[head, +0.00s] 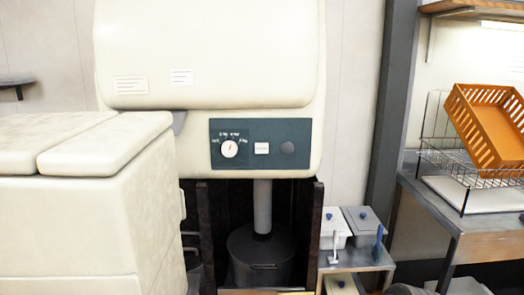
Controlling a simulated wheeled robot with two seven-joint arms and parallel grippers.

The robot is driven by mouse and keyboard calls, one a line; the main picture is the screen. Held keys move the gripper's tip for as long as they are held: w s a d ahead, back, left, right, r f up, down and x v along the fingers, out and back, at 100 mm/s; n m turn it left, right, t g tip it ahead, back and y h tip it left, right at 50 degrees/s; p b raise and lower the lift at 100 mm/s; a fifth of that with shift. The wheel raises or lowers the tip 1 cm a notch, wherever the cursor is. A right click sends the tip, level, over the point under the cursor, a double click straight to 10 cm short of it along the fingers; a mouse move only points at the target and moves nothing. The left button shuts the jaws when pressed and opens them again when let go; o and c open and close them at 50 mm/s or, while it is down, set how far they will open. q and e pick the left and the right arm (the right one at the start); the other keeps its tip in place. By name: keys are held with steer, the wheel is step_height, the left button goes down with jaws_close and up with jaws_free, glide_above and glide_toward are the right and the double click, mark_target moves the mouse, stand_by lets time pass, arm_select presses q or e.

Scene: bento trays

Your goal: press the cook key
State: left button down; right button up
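A large cream machine (215,55) stands against the back wall. Its dark blue-grey control panel (260,163) faces me at the lower front. On the panel are a white round dial (229,149) with a red pointer, a small white rectangular key (261,148) in the middle, and a dark round part (287,147) at the right. The lettering is too small to read, so I cannot tell for sure which part is the cook key. Neither of my grippers is in view, and nothing covers the panel.
A cream cabinet or chest (70,225) fills the left foreground. A dark lidded pot (262,262) sits under the machine. Grey lidded containers (362,222) stand on a low stand at the right. An orange basket (488,125) tilts on a wire rack (468,160).

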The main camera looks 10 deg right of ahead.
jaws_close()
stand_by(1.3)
